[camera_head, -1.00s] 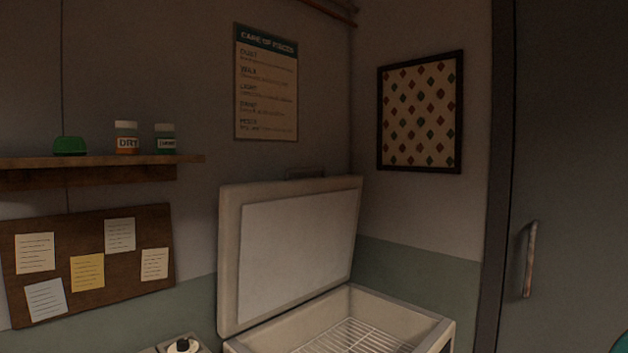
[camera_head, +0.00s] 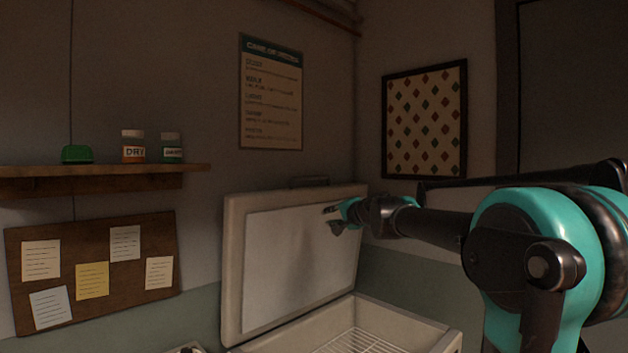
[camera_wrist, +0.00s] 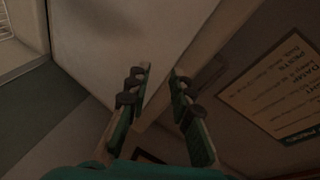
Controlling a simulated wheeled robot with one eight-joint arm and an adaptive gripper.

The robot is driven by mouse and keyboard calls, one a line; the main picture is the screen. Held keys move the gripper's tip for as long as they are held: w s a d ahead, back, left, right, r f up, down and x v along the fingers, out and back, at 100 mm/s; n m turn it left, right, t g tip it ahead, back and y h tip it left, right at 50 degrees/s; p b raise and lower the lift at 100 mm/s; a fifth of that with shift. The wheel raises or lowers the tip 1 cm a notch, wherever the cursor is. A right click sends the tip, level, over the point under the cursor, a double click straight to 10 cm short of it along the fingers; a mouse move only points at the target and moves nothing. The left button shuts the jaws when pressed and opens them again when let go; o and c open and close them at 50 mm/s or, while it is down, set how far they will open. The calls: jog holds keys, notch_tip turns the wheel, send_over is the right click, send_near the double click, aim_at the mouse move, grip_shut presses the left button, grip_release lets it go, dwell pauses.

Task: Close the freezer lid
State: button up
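The freezer lid (camera_head: 296,262) stands raised, tilted back near the wall, with its pale inner panel facing me. The freezer (camera_head: 400,322) below is open, and a wire rack (camera_head: 358,342) shows inside. A handle (camera_head: 309,182) shows at the lid's top edge. My gripper (camera_head: 332,216) is in front of the lid's upper right part in the head view. In the wrist view my gripper (camera_wrist: 160,75) has its two fingers apart with nothing between them, and the lid (camera_wrist: 125,35) with its edge lies beyond the fingertips. I cannot tell whether they touch it.
A shelf (camera_head: 100,172) with jars and a corkboard (camera_head: 90,265) with notes are on the left wall. A poster (camera_head: 271,92) hangs above the lid. A framed pattern (camera_head: 425,120) hangs on the right wall, behind my arm.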

aim_at(315, 178)
jog(key=w+r+m+t, duration=0.3)
jog(key=w+r+m, duration=0.3)
jog(key=r, duration=0.6)
jog(key=shift+n+h, duration=0.6)
jog(key=x, duration=1.7)
jog(key=shift+w+d, duration=0.25)
jog(key=shift+w, duration=0.15)
grip_shut()
